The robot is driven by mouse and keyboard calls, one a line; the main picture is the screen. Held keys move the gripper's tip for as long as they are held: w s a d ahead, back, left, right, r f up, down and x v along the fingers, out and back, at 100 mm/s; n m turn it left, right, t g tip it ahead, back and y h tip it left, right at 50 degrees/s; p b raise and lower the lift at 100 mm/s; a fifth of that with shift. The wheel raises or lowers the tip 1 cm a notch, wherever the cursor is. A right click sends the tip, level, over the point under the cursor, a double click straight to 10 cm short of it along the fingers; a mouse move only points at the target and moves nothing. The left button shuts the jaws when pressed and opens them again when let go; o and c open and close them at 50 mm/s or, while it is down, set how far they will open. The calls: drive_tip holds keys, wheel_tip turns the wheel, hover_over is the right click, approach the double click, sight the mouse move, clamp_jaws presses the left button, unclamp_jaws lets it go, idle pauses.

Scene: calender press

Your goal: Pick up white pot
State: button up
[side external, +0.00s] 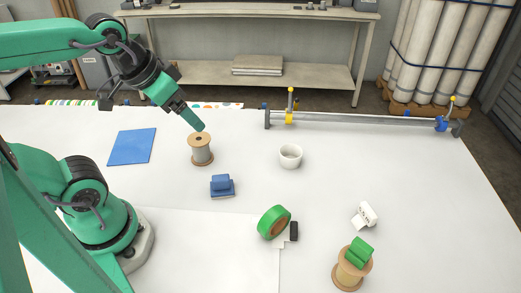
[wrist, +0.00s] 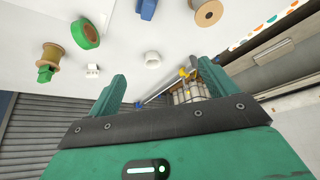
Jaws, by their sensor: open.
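The white pot (side external: 290,158) is a small round cup standing upright on the white table, right of centre in the side view. It also shows in the wrist view (wrist: 152,62), near the upper middle, in the gap beyond my fingers. My gripper (side external: 200,126) is raised near the wooden spool, left of the pot and apart from it. In the wrist view my gripper (wrist: 163,84) has its two green fingers spread wide, with nothing held between them.
A wooden spool (side external: 201,152) stands left of the pot, with a blue block (side external: 222,187) nearer the front. A green tape roll (side external: 272,221), a white block (side external: 364,216) and another spool (side external: 350,272) stand in front. A metal rail (side external: 365,121) runs behind. The table around the pot is clear.

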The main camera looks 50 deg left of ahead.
drive_tip(key=w, duration=0.1)
drive_tip(key=m+g, duration=0.2)
drive_tip(key=g, duration=0.4)
hover_over(291, 154)
drive_tip(key=s+d, duration=0.2)
wheel_tip(291, 154, down, 17)
drive_tip(key=shift+a, duration=0.25)
drive_tip(key=shift+f, duration=1.2)
drive_tip(key=shift+f, duration=0.1)
drive_tip(key=shift+s+d+f, duration=0.1)
drive_tip(key=shift+f, duration=2.4)
drive_tip(key=shift+c, duration=0.5)
